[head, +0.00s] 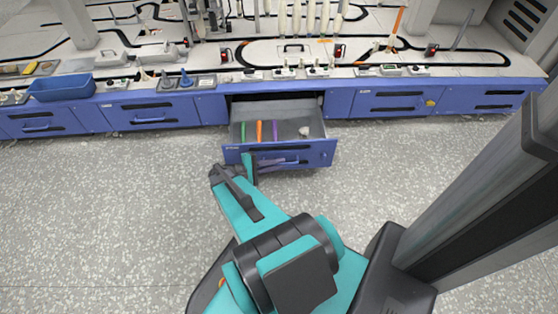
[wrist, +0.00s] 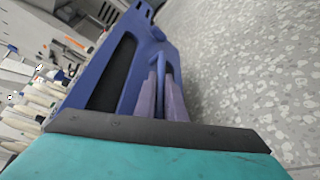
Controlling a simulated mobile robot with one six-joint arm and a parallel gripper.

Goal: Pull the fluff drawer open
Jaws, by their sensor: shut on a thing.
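The blue-fronted fluff drawer (head: 325,153) stands pulled out from the bench in the head view, its grey inside showing. It holds a green, an orange and a purple stick-like thing and a small pale lump (head: 304,131). My gripper (head: 288,161) lies against the drawer front at its handle. In the wrist view, the two pale purple fingers of my gripper (wrist: 161,88) are shut on the blue handle (wrist: 159,68), one on each side. The drawer front (wrist: 86,75) fills the left of that view. The small label on the front is too small to read.
Closed blue drawers (head: 150,114) line the bench on both sides. A blue bin (head: 62,88) sits on the bench at the left. Several bobbins and small devices stand on the bench top. The speckled floor (head: 100,220) before the drawer is clear apart from my arm.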

